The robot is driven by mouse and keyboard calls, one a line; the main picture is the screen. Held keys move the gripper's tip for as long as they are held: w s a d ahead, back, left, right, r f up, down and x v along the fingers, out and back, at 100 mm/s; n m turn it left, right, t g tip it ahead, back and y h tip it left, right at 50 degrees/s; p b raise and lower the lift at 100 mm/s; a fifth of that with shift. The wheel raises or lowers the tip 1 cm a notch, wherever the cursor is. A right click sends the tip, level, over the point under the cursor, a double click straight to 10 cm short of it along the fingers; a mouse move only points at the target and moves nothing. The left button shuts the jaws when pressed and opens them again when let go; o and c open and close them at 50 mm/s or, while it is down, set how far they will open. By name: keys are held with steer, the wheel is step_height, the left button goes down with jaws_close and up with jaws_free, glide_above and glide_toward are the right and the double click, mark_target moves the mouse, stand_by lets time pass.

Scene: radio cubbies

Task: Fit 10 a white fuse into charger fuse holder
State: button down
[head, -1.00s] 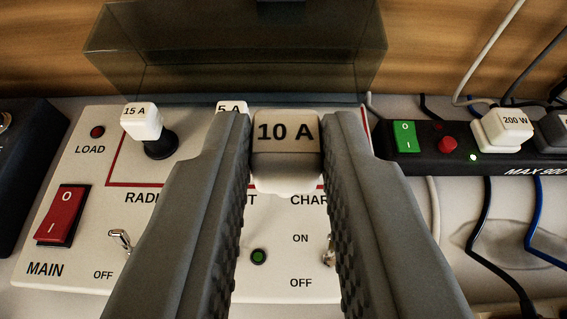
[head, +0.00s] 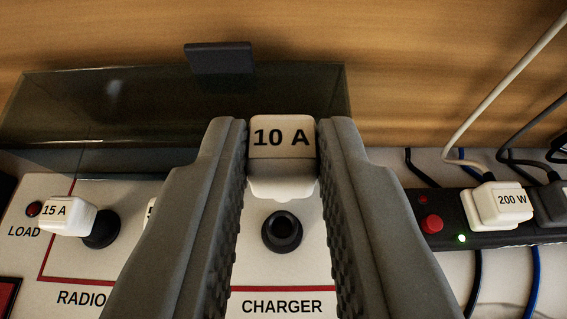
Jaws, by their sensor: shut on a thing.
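My gripper (head: 283,150) is shut on the white 10 A fuse (head: 283,165), one finger on each side of it. The fuse is upright, with its label facing me. The charger fuse holder (head: 282,231) is a round black socket with an open, empty hole. It stands on the white panel above the word CHARGER. In the picture it lies just below the held fuse, between my fingers, and the fuse is apart from it.
A white 15 A fuse (head: 68,216) sits at the black radio holder (head: 102,229) on the left. Another white fuse is mostly hidden behind my left finger. A tinted cover (head: 120,115) stands open behind the panel. A power strip (head: 450,222) with a 200 W plug (head: 497,205) and cables lies right.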

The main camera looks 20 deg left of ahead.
steer(key=shift+f, duration=2.55)
steer(key=shift+f, duration=1.6)
steer(key=c, duration=1.2)
jaws_free()
steer(key=shift+s+r, duration=0.1)
steer(key=shift+s, duration=0.05)
steer(key=v, duration=1.7)
steer(key=shift+s, duration=0.1)
